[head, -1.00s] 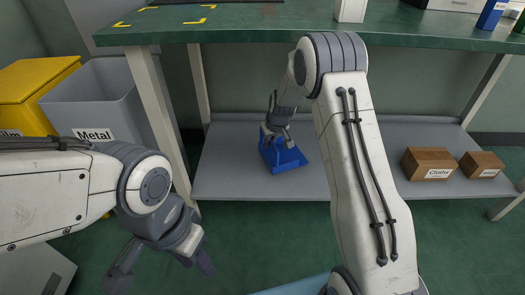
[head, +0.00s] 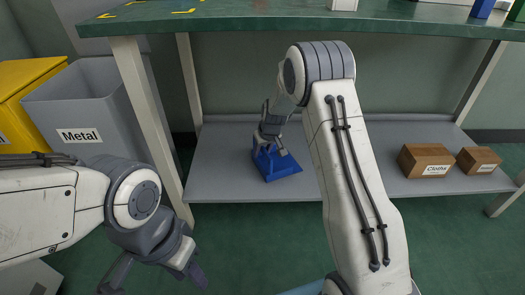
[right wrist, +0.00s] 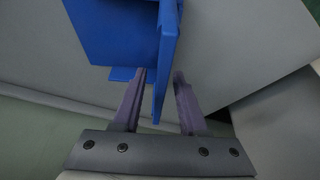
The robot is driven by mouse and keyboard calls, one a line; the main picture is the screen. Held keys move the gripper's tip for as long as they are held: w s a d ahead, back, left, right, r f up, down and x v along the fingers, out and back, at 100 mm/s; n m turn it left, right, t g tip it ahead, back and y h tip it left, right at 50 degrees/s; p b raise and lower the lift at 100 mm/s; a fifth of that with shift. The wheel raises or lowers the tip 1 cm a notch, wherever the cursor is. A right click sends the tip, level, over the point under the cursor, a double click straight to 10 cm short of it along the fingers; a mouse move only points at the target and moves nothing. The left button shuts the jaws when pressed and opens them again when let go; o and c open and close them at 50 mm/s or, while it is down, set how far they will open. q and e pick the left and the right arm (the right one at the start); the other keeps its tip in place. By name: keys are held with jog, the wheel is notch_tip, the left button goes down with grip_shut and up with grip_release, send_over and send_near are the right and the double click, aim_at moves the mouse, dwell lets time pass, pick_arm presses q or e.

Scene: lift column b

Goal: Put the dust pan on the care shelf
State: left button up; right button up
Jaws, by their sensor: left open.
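The blue dust pan (head: 280,167) is on the left part of the grey lower shelf (head: 225,180) under the green-topped bench. In the right wrist view, the dust pan (right wrist: 115,30) shows up close. My right gripper (head: 271,146) is at the dust pan's back left. In the right wrist view, its fingers (right wrist: 160,74) stand on either side of a thin upright blue part, with a visible gap on each side. My left gripper (head: 155,284) is open and empty, low over the floor at the left. The arm hides nothing of the pan's front.
The shelf middle is partly hidden by my right arm. A grey Metal bin (head: 85,110) and a yellow bin (head: 28,80) stand left of the bench leg (head: 150,125).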

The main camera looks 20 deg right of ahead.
jog(key=p+v, duration=0.4)
jog(key=v, duration=0.4)
jog(key=shift+p, duration=0.4)
jog(key=s+a+r+n+g+y, duration=0.1)
jog(key=s+a+r+n, duration=0.1)
jog(key=s+a+r, duration=0.45)
jog(key=s+a+r+n+g, duration=0.1)
jog(key=s+a+r, duration=0.2)
jog(key=s+a, duration=0.7)
jog(key=s+r+n+g, duration=0.2)
jog(key=s+r+n, duration=0.1)
jog(key=s, duration=1.9)
jog(key=shift+s, duration=0.35)
jog(key=shift+a, duration=0.1)
